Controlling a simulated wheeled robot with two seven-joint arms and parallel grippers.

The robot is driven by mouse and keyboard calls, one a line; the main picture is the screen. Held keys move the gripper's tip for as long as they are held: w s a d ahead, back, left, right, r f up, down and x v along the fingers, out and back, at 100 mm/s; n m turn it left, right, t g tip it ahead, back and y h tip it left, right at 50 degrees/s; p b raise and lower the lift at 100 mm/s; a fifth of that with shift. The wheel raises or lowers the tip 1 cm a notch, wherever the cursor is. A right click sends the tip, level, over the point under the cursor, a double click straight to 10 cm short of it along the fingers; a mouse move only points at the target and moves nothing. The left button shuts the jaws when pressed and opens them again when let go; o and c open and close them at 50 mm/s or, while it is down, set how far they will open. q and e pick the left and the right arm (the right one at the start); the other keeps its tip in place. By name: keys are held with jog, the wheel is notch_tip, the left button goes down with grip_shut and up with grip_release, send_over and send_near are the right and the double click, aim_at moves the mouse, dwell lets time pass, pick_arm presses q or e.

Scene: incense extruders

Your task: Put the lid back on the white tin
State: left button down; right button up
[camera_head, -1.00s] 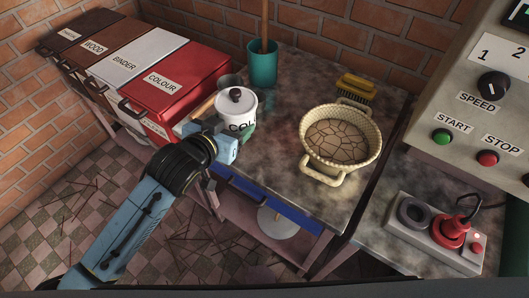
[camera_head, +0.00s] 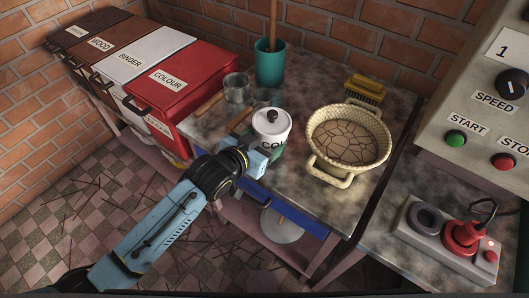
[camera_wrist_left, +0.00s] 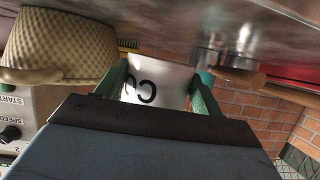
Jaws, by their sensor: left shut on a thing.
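The white tin (camera_head: 271,138) has black lettering, partly hidden, that starts with "CO". Its white lid (camera_head: 271,120) with a dark knob sits on top of it. My left gripper (camera_head: 268,152) is shut on the tin's body from the front. In the left wrist view the tin (camera_wrist_left: 158,80) shows between the two green fingers (camera_wrist_left: 160,88), with its lid out of sight. I cannot tell if the tin's base touches the table. My right gripper is not in view.
A woven basket (camera_head: 318,112) stands close right of the tin. Clear cups (camera_head: 236,88) and wooden-handled tools (camera_head: 209,106) lie left and behind. A teal pot (camera_head: 270,66), a yellow brush (camera_head: 366,88) and the red bin (camera_head: 185,82) are farther back. The table (camera_head: 290,190) is bare in front.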

pick_arm(q)
jog(key=shift+f, duration=0.15)
notch_tip(320, 180, down, 4)
jog(key=shift+r+b, duration=0.15)
jog(key=shift+b, duration=0.4)
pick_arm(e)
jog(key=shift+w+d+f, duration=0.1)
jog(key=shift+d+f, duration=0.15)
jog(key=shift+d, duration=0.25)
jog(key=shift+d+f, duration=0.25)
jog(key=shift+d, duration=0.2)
pick_arm(q)
jog(key=shift+c, duration=0.2)
grip_release()
